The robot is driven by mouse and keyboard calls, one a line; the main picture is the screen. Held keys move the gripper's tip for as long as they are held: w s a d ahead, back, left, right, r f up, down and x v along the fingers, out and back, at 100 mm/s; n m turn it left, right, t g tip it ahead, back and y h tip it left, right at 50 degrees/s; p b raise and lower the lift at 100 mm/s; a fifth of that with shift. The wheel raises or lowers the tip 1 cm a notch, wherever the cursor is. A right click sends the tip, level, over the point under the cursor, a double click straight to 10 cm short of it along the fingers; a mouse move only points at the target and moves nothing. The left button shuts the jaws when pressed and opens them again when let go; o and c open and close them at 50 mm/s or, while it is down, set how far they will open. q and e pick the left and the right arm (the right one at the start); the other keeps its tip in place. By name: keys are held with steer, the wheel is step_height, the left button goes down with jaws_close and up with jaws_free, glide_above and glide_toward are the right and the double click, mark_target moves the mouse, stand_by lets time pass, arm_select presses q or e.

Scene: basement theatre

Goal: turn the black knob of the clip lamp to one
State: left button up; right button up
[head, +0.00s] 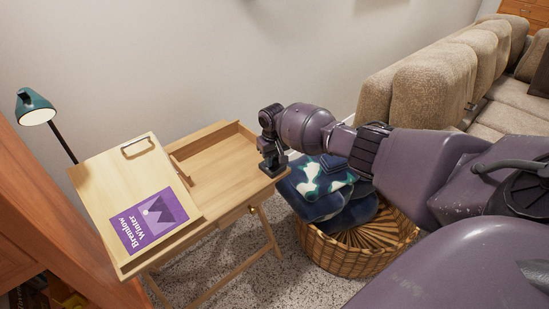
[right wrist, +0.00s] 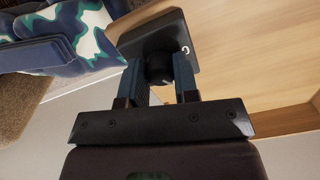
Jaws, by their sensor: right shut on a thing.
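The clip lamp has a teal shade (head: 36,106) on a thin dark stem at the far left of the head view. A dark box (head: 274,166) sits at the right edge of the wooden desk, and it also shows in the right wrist view (right wrist: 148,32). The black knob (right wrist: 159,68) is on this box, beside a small white mark. My right gripper (head: 269,148) reaches down over the box. Its two fingers are shut on the knob, one on each side. The knob is hidden in the head view. My left gripper is not in view.
The wooden desk (head: 215,155) carries a tilted board with a purple booklet (head: 149,220). A wicker basket (head: 362,252) with blue patterned cushions stands right of the desk, under my right arm. A beige sofa (head: 440,75) is behind it.

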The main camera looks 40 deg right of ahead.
stand_by(0.5)
steer(key=o, duration=0.9)
steer(key=shift+r, duration=0.4)
step_height(320, 180, up, 8)
steer(key=p, duration=0.2)
steer(key=shift+r+p, duration=0.25)
steer(key=shift+p, duration=0.15)
steer(key=shift+r, duration=0.75)
